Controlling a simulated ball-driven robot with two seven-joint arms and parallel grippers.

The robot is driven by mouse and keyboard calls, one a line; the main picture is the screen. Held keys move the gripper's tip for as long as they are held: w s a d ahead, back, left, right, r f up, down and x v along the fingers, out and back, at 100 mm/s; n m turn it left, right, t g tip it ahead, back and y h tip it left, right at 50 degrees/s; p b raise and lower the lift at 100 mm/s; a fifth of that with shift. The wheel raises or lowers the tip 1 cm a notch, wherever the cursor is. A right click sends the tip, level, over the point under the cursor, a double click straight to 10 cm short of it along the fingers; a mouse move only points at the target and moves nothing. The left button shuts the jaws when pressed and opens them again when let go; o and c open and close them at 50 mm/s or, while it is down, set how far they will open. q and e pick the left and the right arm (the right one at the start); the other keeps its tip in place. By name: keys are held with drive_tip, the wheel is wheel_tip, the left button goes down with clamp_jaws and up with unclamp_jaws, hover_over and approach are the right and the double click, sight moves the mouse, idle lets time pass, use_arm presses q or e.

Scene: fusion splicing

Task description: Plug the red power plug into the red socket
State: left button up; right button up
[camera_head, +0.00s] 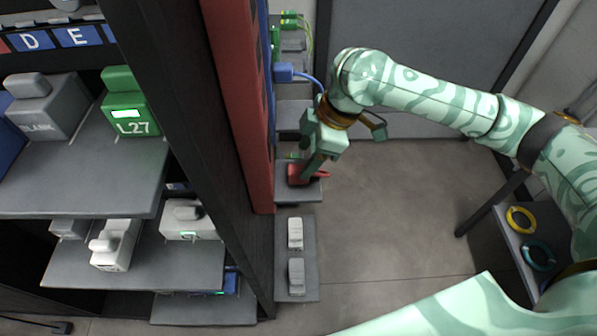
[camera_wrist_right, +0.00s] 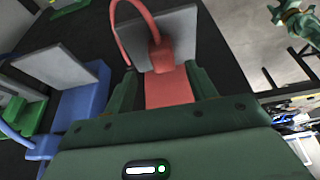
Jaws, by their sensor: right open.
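The red power plug (camera_head: 296,174) sits on a small grey shelf at the right side of the rack, partly hidden by my right gripper (camera_head: 308,166). In the right wrist view the red plug (camera_wrist_right: 168,90) lies between the two green fingers, with a red cord curving up to the left. The right gripper is open around it, with slim gaps that I cannot judge for contact. No red socket can be made out with certainty. My left gripper is not in view.
A blue plug (camera_head: 284,73) with a cord and a green connector (camera_head: 290,20) sit on shelves above. A tall red panel (camera_head: 240,100) edges the rack. Floor to the right is clear up to a side table with cable coils (camera_head: 521,219).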

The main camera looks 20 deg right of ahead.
sight(299, 168)
drive_tip(key=b+x, duration=0.2)
drive_tip(key=x, duration=0.3)
drive_tip(key=shift+s+f+b, duration=0.1)
drive_tip(key=shift+s+b, duration=0.05)
drive_tip(key=shift+b, duration=0.25)
drive_tip(key=c, duration=1)
